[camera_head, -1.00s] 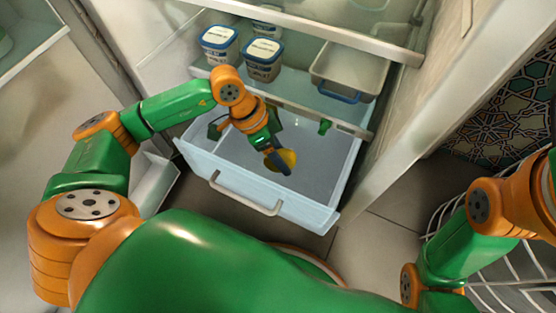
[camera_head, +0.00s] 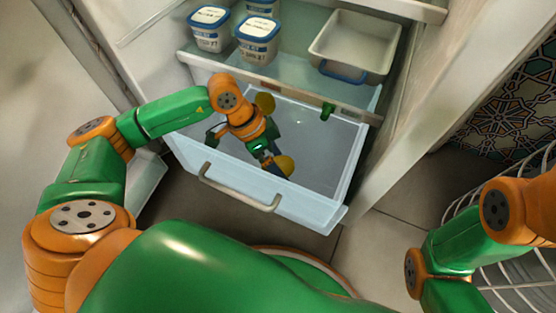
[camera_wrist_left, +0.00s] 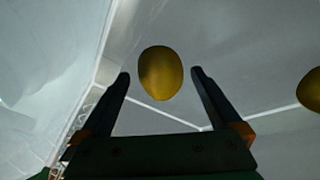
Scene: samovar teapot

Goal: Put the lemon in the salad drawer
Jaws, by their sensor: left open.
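The salad drawer (camera_head: 238,184) is pulled out at the bottom of the fridge. A yellow lemon (camera_head: 284,165) is inside the drawer outline, at my left gripper's fingertips (camera_head: 275,169). In the left wrist view the lemon (camera_wrist_left: 160,73) sits between and just beyond the open fingers (camera_wrist_left: 160,75), with a gap on each side. A second yellow fruit (camera_head: 265,102) lies toward the back of the drawer, partly behind my left arm; a yellow fruit also shows at the right edge of the wrist view (camera_wrist_left: 311,90). My right gripper is out of view.
A glass shelf (camera_head: 290,80) above the drawer holds several white tubs with blue lids (camera_head: 257,40) and a pale tray (camera_head: 355,45). A small green item (camera_head: 327,111) is at the drawer's back right. A white wire rack (camera_head: 500,255) stands at the lower right.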

